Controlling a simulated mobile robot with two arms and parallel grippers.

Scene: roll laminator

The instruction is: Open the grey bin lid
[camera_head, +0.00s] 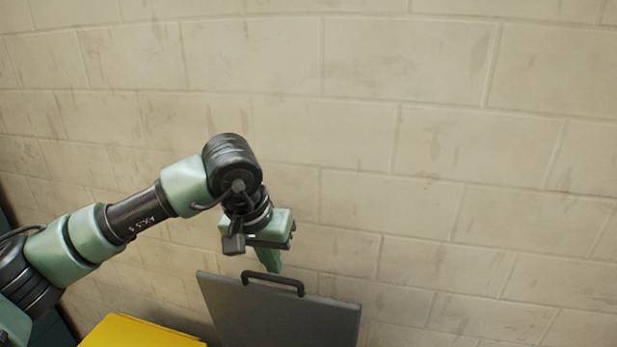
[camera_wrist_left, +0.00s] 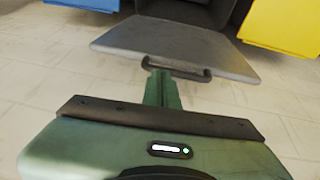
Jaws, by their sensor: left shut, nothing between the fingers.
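The grey bin lid (camera_head: 282,318) stands raised and steeply tilted at the bottom of the head view, with its dark handle (camera_head: 272,284) along the upper edge. The lid also shows in the left wrist view (camera_wrist_left: 178,43), with the handle (camera_wrist_left: 185,72) on its near edge. My left gripper (camera_head: 269,262) is shut and empty, right by the handle; its fingers (camera_wrist_left: 161,88) point toward the lid in the wrist view. I cannot tell whether they touch it. The dark bin body (camera_wrist_left: 188,10) is partly hidden behind the lid. My right gripper is out of view.
A yellow bin (camera_head: 138,333) stands left of the lid in the head view and also shows in the wrist view (camera_wrist_left: 283,24). A blue bin (camera_wrist_left: 95,4) is at the wrist view's top left. A beige block wall (camera_head: 430,150) rises close behind the lid.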

